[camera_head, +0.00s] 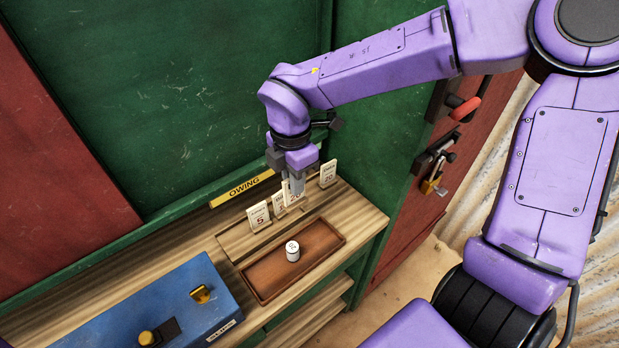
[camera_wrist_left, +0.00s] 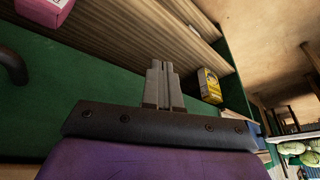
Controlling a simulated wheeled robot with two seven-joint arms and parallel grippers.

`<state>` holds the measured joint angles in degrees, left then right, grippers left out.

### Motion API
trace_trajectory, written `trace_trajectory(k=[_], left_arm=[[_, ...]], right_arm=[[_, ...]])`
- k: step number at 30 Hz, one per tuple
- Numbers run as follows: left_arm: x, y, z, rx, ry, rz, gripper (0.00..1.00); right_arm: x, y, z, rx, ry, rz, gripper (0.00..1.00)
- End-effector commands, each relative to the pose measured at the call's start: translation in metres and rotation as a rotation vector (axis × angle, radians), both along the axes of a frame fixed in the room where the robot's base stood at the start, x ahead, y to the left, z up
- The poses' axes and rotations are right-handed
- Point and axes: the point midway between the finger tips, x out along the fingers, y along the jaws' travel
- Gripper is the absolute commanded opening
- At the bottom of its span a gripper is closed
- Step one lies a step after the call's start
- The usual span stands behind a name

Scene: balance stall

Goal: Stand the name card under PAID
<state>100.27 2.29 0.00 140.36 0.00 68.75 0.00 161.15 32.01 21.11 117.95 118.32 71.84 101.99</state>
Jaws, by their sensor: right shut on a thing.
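My right gripper (camera_head: 293,187) points down at the card row and is shut on a white name card (camera_head: 296,198), whose lettering is partly covered by the fingers. Other white cards stand upright beside it: one marked 5 (camera_head: 259,217), one partly hidden (camera_head: 279,204), and one marked 20 (camera_head: 328,173). A yellow OWING label (camera_head: 241,188) is on the ledge behind the row. No PAID label can be seen in either view. My left gripper (camera_wrist_left: 163,75) shows in the left wrist view with its fingers together and nothing visible between them.
A brown tray (camera_head: 262,284) in front of the cards holds a small white cylinder (camera_head: 292,251). A blue box (camera_head: 160,310) with brass-coloured fittings lies to the left on the wooden counter. In the left wrist view, a yellow package (camera_wrist_left: 209,86) and a pink box (camera_wrist_left: 45,10) are near wooden shelves.

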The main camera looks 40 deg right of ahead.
Motion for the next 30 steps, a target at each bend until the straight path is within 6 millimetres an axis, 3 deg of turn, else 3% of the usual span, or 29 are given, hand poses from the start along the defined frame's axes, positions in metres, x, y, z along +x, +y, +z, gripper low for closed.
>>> trace_trajectory(k=[8,15,22,27,30], left_arm=[[0.0,0.0,0.008,-0.001,0.001,0.0,0.0],[0.0,0.0,-0.012,-0.001,0.001,0.0,0.0],[0.0,0.0,-0.018,-0.001,0.001,0.0,0.0],[0.0,0.0,-0.04,-0.001,0.001,0.0,0.0],[0.0,0.0,-0.037,-0.001,0.001,0.0,0.0]], right_arm=[[0.052,-0.054,-0.033,-0.002,0.003,-0.002,0.0],[0.075,-0.081,-0.078,-0.002,0.002,0.0,0.0],[0.086,-0.092,-0.096,-0.002,0.001,0.001,0.0],[0.087,-0.093,-0.128,-0.002,0.001,0.003,0.0],[0.087,-0.093,-0.126,-0.002,-0.001,0.003,0.0]])
